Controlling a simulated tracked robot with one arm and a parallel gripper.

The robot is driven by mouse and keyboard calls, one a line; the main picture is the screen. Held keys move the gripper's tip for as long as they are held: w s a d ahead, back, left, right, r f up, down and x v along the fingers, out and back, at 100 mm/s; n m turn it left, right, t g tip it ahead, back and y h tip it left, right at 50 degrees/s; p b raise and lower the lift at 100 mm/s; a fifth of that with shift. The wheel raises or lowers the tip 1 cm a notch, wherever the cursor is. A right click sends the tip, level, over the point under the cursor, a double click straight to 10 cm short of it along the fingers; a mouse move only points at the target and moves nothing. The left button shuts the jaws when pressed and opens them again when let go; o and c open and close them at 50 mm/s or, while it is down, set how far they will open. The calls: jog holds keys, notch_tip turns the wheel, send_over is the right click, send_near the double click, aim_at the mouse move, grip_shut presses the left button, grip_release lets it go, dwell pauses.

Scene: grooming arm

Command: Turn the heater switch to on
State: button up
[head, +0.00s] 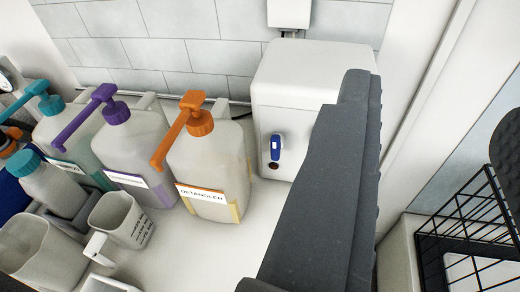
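The heater (310,75) is a white box with rounded edges standing on the counter against the tiled wall. A blue switch (276,147) with a small white mark sits upright low on its front face. A small dark reddish spot, perhaps an indicator lamp, shows just below it. My gripper (360,85) is a large dark grey shape reaching up from the bottom, to the right of the switch in the picture. It hides the heater's right part. Only one finger shape is clear, so I cannot tell its opening. It does not appear to touch the switch.
Pump bottles with orange (205,165), purple (130,150) and teal (65,140) tops stand left of the heater. A measuring jug (122,219) is in front of them. A black wire basket (470,235) is at the right. Some counter (235,250) before the heater is bare.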

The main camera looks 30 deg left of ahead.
jog(key=w+a+f+b, duration=0.2)
jog(key=a+f, duration=0.1)
jog(key=f, duration=0.4)
jog(key=w+a+f+b, duration=0.1)
jog(key=a+f, duration=0.1)
jog(key=f, duration=0.5)
jog(key=n+t+y+b, duration=0.1)
jog(key=n+y+b, duration=0.1)
jog(key=y+b, duration=0.15)
send_near(274, 151)
jog(key=shift+h, duration=0.45)
jog(key=shift+r+b+x, duration=0.2)
jog(key=shift+b+x, duration=1.2)
jog(key=shift+x, duration=2.8)
jog(key=shift+a, duration=0.2)
grip_shut()
